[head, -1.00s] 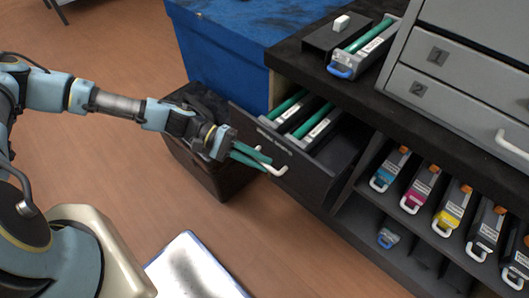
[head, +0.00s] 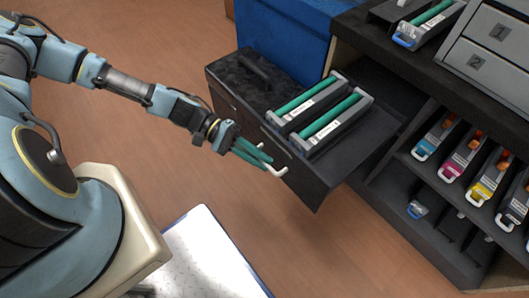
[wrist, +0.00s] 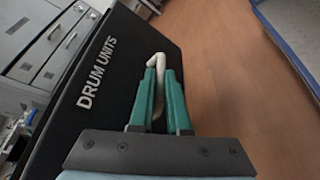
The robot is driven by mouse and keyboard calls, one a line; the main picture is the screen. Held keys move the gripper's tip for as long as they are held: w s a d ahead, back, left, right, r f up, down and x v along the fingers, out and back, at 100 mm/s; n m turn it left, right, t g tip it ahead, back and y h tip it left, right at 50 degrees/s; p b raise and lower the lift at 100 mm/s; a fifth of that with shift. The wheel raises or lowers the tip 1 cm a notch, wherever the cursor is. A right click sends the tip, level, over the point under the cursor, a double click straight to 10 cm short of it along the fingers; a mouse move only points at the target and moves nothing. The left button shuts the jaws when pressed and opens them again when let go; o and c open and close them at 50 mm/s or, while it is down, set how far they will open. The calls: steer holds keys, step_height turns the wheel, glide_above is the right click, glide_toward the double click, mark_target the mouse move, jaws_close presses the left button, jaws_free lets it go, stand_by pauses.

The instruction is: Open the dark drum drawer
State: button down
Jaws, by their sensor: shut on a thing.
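The dark drum drawer (head: 313,185) stands pulled out from the dark cabinet. Two green-rolled drum units (head: 322,118) lie in its left part, and the right part is bare. In the wrist view its black front (wrist: 103,70) reads "DRUM UNITS". My gripper (head: 265,161) is at the drawer front, its green fingers shut on the white handle (head: 278,171). The handle also shows between the fingers in the wrist view (wrist: 157,62), partly hidden by them. My gripper in the wrist view (wrist: 162,80) points at the drawer front.
A dark lidded box (head: 236,93) stands left of the drawer, close to it, before a blue container (head: 287,30). Cartridges (head: 433,137) fill the shelf at right. A grey drawer unit (head: 490,48) sits on top. A white mat (head: 212,255) lies on open floor.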

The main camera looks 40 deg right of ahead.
steer(key=shift+a, duration=0.35)
steer(key=c, duration=0.9)
jaws_free()
steer(key=shift+b+v, duration=0.5)
steer(key=shift+v, duration=4.9)
steer(key=shift+a+f, duration=0.1)
